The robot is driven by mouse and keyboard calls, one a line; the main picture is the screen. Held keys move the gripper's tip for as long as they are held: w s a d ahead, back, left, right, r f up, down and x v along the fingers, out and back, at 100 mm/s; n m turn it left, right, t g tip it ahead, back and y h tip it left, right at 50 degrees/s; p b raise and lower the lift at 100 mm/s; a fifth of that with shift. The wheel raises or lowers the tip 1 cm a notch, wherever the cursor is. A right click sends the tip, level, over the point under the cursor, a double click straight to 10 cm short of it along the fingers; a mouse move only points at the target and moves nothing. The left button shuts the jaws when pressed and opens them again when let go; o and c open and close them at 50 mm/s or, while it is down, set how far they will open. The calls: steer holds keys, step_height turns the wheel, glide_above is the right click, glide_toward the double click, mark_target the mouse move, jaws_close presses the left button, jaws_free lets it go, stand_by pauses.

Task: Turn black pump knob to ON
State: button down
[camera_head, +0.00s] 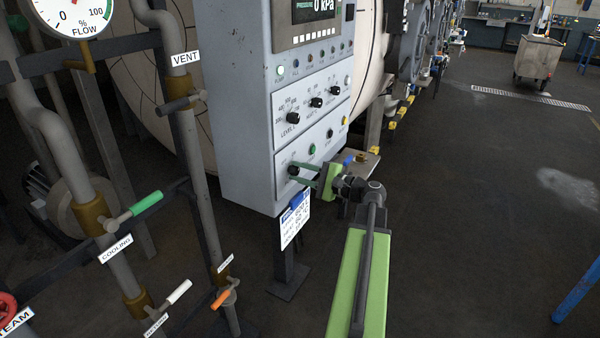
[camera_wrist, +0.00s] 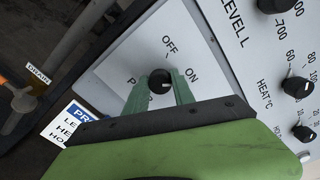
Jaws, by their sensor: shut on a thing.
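The black pump knob (camera_wrist: 160,81) is on the grey control panel's lower left plate, with OFF printed above it and ON to its upper right in the wrist view. It also shows in the head view (camera_head: 293,170) as a small dark round. My gripper (camera_head: 299,173) reaches the panel from the right. Its green fingers sit on either side of the knob and are shut on it, as the wrist view also shows (camera_wrist: 159,88). The pump label is mostly hidden by a finger. I cannot tell for sure which way the knob points.
Black LEVEL (camera_head: 292,118) and HEAT (camera_head: 316,102) knobs sit above on the panel, with a green button (camera_head: 312,150) nearby. Pipes with a green-handled valve (camera_head: 146,203) stand at left. A tag (camera_head: 294,222) hangs below the panel.

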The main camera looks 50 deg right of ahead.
steer(key=c, duration=1.1)
jaws_free()
steer(key=shift+o, duration=0.2)
steer(key=v, duration=1.7)
steer(key=shift+s, duration=0.25)
steer(key=shift+s+f, duration=0.1)
steer(key=shift+f, duration=0.05)
